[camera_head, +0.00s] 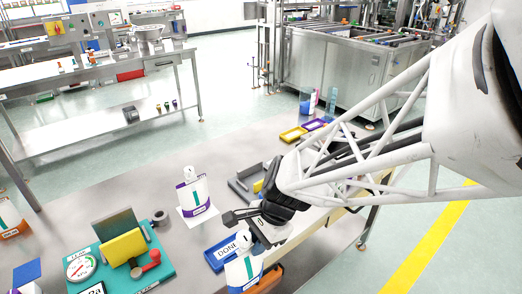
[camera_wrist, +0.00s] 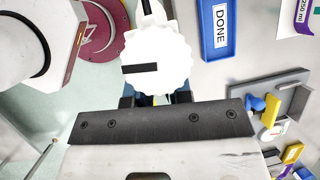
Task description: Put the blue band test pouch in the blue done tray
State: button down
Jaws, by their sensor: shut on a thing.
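My gripper (camera_head: 258,228) is shut on a white-capped pouch (camera_head: 243,270), with blue at its lower edge, in front of the table's near edge. In the wrist view the pouch's ribbed white cap (camera_wrist: 156,62) fills the middle, and my gripper (camera_wrist: 155,98) shows dark fingers either side of bits of blue; most of the pouch body is hidden behind the cap. The blue done tray (camera_head: 220,252), labelled DONE, lies on the table just left of my gripper, partly hidden by the pouch. The tray also shows at the top right of centre in the wrist view (camera_wrist: 207,40).
A purple-band pouch (camera_head: 194,197) stands on the table behind the tray. A teal board (camera_head: 158,272) with a gauge and yellow block lies to the left. An orange tray (camera_head: 270,279) is partly hidden by the held pouch. A grey tray (camera_head: 240,190) lies beyond my gripper.

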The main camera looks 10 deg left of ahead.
jog(key=w+a+f, duration=0.1)
jog(key=w+a, duration=0.6)
jog(key=w, duration=0.5)
jog(key=shift+a+f, duration=0.15)
jog(key=shift+a, duration=0.1)
jog(key=shift+f, duration=1.85)
jog(key=c, duration=1)
grip_release()
jog(key=shift+c, duration=0.2)
jog(key=v, duration=1.2)
